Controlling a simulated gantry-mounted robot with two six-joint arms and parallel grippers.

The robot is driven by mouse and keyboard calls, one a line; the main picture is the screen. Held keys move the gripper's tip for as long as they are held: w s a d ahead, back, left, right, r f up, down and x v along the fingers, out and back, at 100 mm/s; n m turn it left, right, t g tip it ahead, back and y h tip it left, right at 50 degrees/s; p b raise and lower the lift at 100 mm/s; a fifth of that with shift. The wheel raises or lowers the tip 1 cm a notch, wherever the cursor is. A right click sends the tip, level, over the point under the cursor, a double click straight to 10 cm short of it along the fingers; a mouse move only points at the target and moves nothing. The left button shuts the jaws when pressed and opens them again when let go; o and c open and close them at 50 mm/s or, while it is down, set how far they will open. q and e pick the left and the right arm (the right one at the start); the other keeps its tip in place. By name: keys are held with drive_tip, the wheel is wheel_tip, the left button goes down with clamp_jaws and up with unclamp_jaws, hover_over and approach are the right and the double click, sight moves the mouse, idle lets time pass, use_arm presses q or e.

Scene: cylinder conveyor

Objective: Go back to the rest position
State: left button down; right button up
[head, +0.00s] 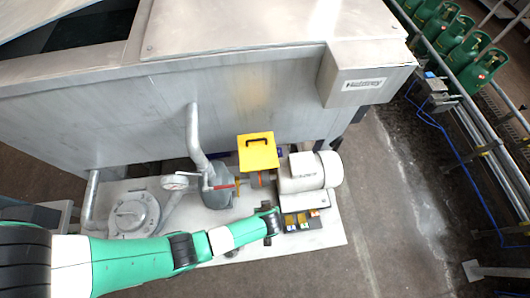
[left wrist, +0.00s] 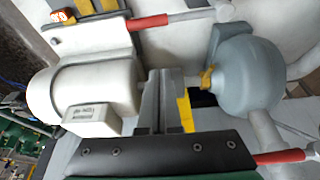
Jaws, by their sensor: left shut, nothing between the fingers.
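My left arm comes in from the left in the head view, green with white and dark bands. Its gripper (head: 272,222) is over the light base plate, in front of the white motor (head: 306,171). In the left wrist view the two grey fingers of my left gripper (left wrist: 162,75) are together with nothing between them. The white motor (left wrist: 82,95) is to their left and a grey rounded pump housing (left wrist: 246,72) to their right. My right gripper is in neither view.
A yellow cover (head: 258,155) with a black handle stands behind the gripper, beside a grey pump (head: 217,188) and pipes. A big metal tank (head: 240,95) blocks the back. Green gas cylinders (head: 484,66) stand on the conveyor at right. The floor right of the plate is clear.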

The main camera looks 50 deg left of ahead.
use_arm(q)
drive_tip(key=shift+v, duration=1.1)
